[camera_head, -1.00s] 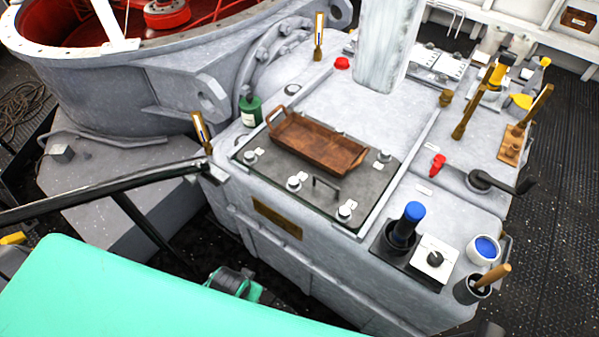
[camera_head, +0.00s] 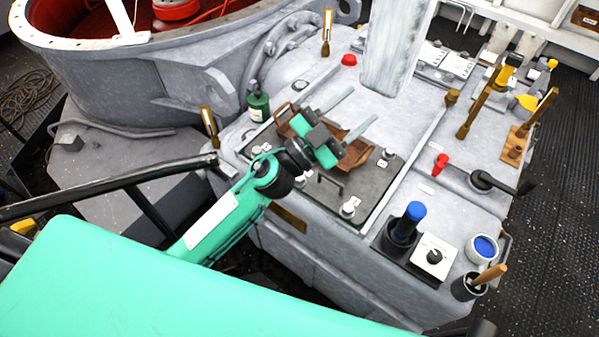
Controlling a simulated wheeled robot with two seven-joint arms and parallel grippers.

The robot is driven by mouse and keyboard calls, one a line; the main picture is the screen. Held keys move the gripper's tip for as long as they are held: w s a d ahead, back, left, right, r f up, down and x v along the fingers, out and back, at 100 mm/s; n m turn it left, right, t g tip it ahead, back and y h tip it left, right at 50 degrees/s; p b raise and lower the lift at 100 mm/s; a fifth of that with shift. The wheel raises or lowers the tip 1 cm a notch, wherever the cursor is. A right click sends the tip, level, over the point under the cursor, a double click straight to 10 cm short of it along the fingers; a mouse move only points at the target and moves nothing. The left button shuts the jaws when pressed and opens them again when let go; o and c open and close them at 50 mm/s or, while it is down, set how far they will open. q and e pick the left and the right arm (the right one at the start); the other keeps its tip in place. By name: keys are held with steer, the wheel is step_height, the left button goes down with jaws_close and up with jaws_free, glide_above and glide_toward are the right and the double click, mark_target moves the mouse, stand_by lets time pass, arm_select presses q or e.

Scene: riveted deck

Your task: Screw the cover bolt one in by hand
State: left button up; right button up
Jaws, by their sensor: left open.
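The dark grey cover (camera_head: 388,182) lies on the grey housing, with a handle (camera_head: 330,182) near its front edge. Bolts show at its corners and edge: one at the right (camera_head: 388,154), one at the front (camera_head: 350,207), and another partly hidden behind my left wrist. Small white tags sit beside them; I cannot read which is one. My left gripper (camera_head: 364,104) is open and empty, above the cover and the brown tray (camera_head: 357,154), its two pale fingers pointing up and right. It hides much of the tray. My right gripper is not in view.
A green bottle (camera_head: 258,104) stands left of the cover. A blue-topped tool in a holder (camera_head: 408,222), a white block with a black knob (camera_head: 434,257) and a blue-filled cup (camera_head: 482,249) stand front right. A pale column (camera_head: 396,45) rises behind. A dark rail (camera_head: 110,187) runs at left.

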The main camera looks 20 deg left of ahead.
arm_select(q)
steer(key=s+d+f+m+g, duration=0.3)
steer(key=d+f+m+g, duration=0.55)
steer(key=m+g, duration=0.55)
steer(key=w+a+f+n+g+y, duration=0.2)
steer(key=w+a+f+g+y, duration=0.1)
steer(key=a+f+g+y, duration=0.25)
steer(key=w+a+f+n+t+y, duration=0.1)
steer(key=w+a+f+n+y, duration=0.15)
steer(key=a+y, duration=0.35)
steer(key=w+a+f+n+t+y, duration=0.1)
steer(key=w+a+f+y, duration=0.15)
steer(key=a+y, duration=0.45)
steer(key=f, duration=0.4)
steer(key=a+f+h+p, duration=0.1)
steer(key=f, duration=0.3)
steer(key=f+h+p, duration=0.1)
steer(key=f, duration=0.3)
steer(key=shift+w+a+f+h, duration=0.1)
steer(key=shift+a+f+h, duration=0.15)
steer(key=shift+a+f, duration=0.1)
steer(key=shift+c, duration=0.4)
steer(key=c, duration=0.9)
